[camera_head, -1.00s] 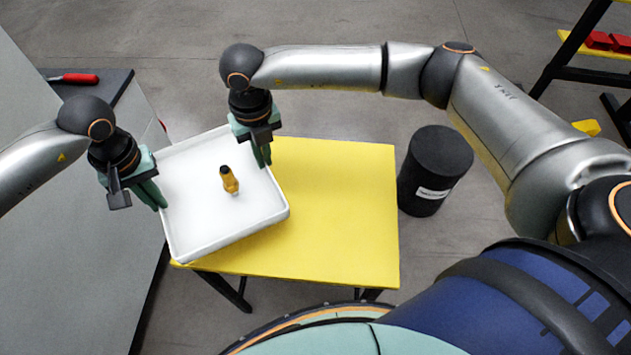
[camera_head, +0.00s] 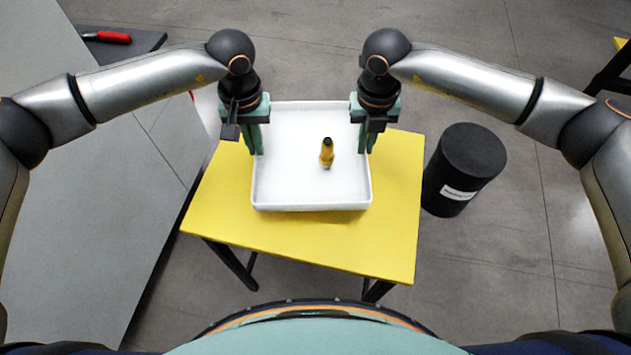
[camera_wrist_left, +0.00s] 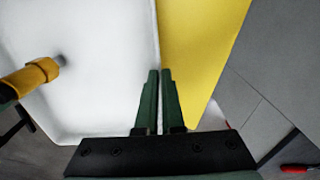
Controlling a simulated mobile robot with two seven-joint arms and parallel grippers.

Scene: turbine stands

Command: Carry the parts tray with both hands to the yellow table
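The white parts tray (camera_head: 310,192) is over the yellow table (camera_head: 390,230) in the head view, its sides roughly square to me. A yellow and black part (camera_head: 327,153) stands inside it, right of centre. I cannot tell whether the tray touches the tabletop or hangs just above it. My left gripper (camera_head: 256,150) is shut on the tray's left rim; in the left wrist view the rim runs between its close fingers (camera_wrist_left: 160,85). My right gripper (camera_head: 367,148) is at the right rim, its fingers close together on the wall and partly hidden.
A black cylindrical bin (camera_head: 463,170) stands on the floor right of the table. Bare yellow surface shows on both sides of the tray.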

